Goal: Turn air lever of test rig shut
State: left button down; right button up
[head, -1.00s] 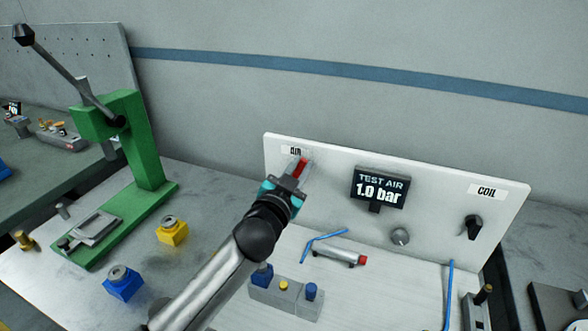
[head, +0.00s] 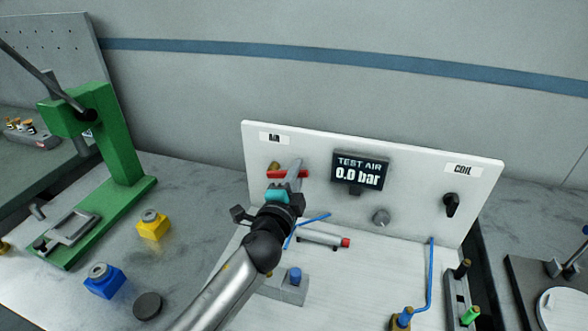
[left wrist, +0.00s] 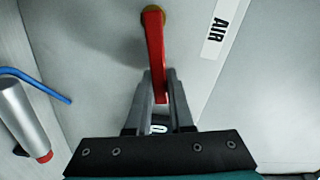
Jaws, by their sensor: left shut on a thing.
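The red air lever (head: 289,174) is on the white panel of the test rig (head: 410,172), below the AIR label (head: 275,137). In the head view it lies roughly level, with its brass pivot (head: 274,166) at its left end. My left gripper (head: 295,172) is at the lever, and part of the lever is hidden behind it. In the left wrist view the lever (left wrist: 154,50) runs from its brass pivot down between the fingers, and the left gripper (left wrist: 160,95) is shut on it. The display (head: 359,174) reads TEST AIR 0.0 bar. My right gripper is not in view.
A cylinder with a red end (head: 323,240) and blue hoses lie below. A green press (head: 120,150), a yellow block (head: 153,227) and a blue block (head: 104,283) stand left.

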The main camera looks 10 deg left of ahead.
pick_arm(q)
jog(key=shift+d+f+m+b, duration=0.15)
jog(key=shift+f+m, duration=0.3)
jog(key=shift+m, duration=0.3)
jog(key=shift+f+m+b, duration=0.15)
jog(key=shift+f+m, duration=0.25)
jog(key=shift+m, duration=0.35)
jog(key=shift+f, duration=0.1)
jog(key=c, duration=0.8)
grip_release()
jog(key=s+a, duration=0.3)
jog(key=s, duration=1.2)
